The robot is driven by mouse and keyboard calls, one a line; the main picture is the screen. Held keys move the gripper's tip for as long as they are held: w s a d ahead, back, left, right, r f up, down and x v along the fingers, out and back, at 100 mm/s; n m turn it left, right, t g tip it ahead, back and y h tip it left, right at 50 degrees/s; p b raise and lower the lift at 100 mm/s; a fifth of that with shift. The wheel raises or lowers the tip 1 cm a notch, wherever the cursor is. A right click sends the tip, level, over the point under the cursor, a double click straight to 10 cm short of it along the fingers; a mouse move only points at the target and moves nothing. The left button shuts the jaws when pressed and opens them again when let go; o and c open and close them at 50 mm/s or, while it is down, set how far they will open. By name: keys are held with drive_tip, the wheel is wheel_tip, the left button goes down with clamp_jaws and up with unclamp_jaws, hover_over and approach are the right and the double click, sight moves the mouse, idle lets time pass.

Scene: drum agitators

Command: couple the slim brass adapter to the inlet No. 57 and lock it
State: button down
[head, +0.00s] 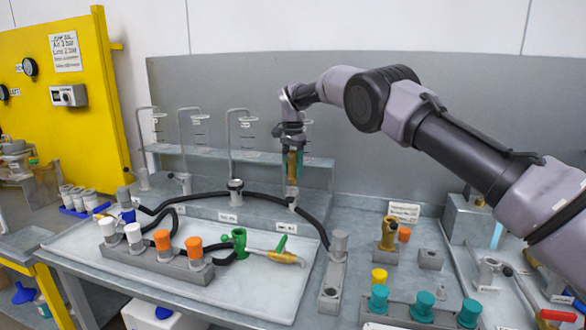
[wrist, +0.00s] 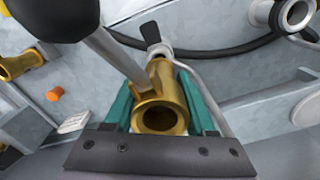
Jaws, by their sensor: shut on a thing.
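My gripper (head: 293,160) is above the grey ledge at the back of the bench. Its teal fingers are shut on a slim brass adapter (wrist: 160,110), whose round open end faces the wrist camera. The adapter (head: 291,166) looks upright in the head view, above a grey fitting (head: 292,192) on the ledge. I cannot tell whether the two touch. The label (head: 284,229) below that fitting is too small to read, so I cannot confirm No. 57.
Another brass piece (head: 387,234) stands to the right beside an orange cap (head: 404,234). A black hose (head: 315,222) curves along the ledge. A rack with white and orange caps (head: 160,262) stands on the front tray. Several hooked grey pipes (head: 228,140) rise left of my gripper.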

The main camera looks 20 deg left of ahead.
sight(293, 179)
drive_tip(key=shift+f, duration=0.45)
idle(0.5)
drive_tip(key=shift+f, duration=1.05)
drive_tip(key=shift+s+f, duration=0.1)
drive_tip(key=shift+f, duration=0.55)
idle(0.4)
drive_tip(key=shift+c, duration=0.7)
unclamp_jaws()
